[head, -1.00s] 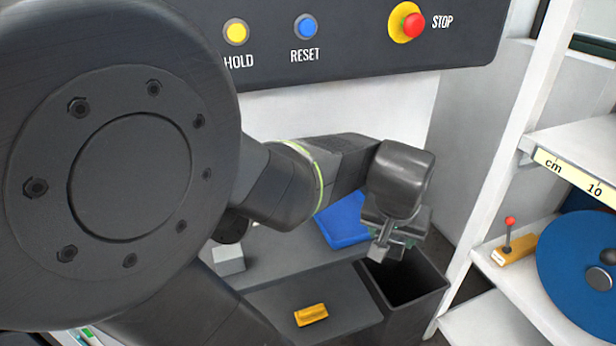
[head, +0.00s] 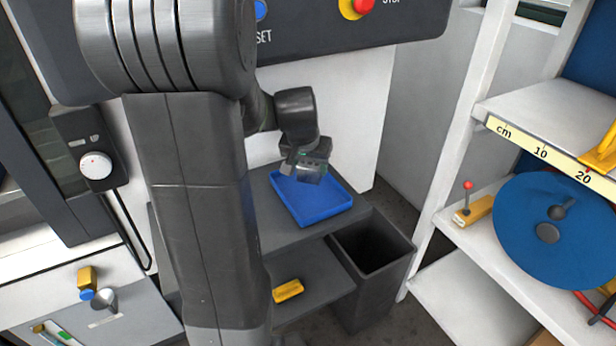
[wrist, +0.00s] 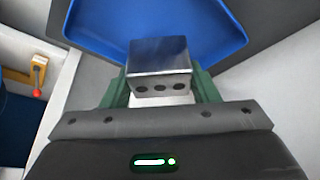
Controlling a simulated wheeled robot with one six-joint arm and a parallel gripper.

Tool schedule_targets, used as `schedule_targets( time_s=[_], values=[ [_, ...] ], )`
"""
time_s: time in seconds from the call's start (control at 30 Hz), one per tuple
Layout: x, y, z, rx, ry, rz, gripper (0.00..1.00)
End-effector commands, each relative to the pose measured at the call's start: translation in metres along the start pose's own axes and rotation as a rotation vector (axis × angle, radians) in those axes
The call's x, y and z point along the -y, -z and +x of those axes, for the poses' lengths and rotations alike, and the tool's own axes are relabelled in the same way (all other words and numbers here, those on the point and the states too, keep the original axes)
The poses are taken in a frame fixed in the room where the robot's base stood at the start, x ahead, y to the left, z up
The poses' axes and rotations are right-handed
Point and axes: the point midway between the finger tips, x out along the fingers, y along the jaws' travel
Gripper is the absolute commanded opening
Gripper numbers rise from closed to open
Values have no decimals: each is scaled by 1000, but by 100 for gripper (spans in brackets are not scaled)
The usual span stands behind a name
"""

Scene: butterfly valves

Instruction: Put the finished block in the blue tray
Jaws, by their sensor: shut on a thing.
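The finished block (wrist: 158,62) is a shiny metal block with several dark holes in its near face. In the wrist view it sits between the green fingers of my gripper (wrist: 158,92), which is shut on it. The blue tray (head: 318,212) lies on the upper grey shelf in the head view. It also shows beyond the block in the wrist view (wrist: 218,22). In the head view my gripper (head: 303,178) is over the back left part of the tray. The block is hard to make out there. I cannot tell how high it is above the tray floor.
A black open bin (head: 372,245) stands right of the tray. A yellow piece (head: 288,290) lies on the lower grey shelf (head: 315,290). A white rack with a blue disc (head: 520,235) stands at the right. A control panel (head: 330,35) hangs behind.

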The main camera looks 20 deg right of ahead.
Motion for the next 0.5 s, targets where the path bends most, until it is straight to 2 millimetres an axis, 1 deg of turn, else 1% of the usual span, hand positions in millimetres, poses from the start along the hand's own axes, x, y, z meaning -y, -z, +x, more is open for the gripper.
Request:
schedule_targets(
  time_s=[0.17,0.33,0.5],
  values=[
    [0,-5,13,-1,0,0,21],
    [-1,-16,37,1,-1,-1,21],
    [3,-15,44,-2,1,-1,21]
  ],
)
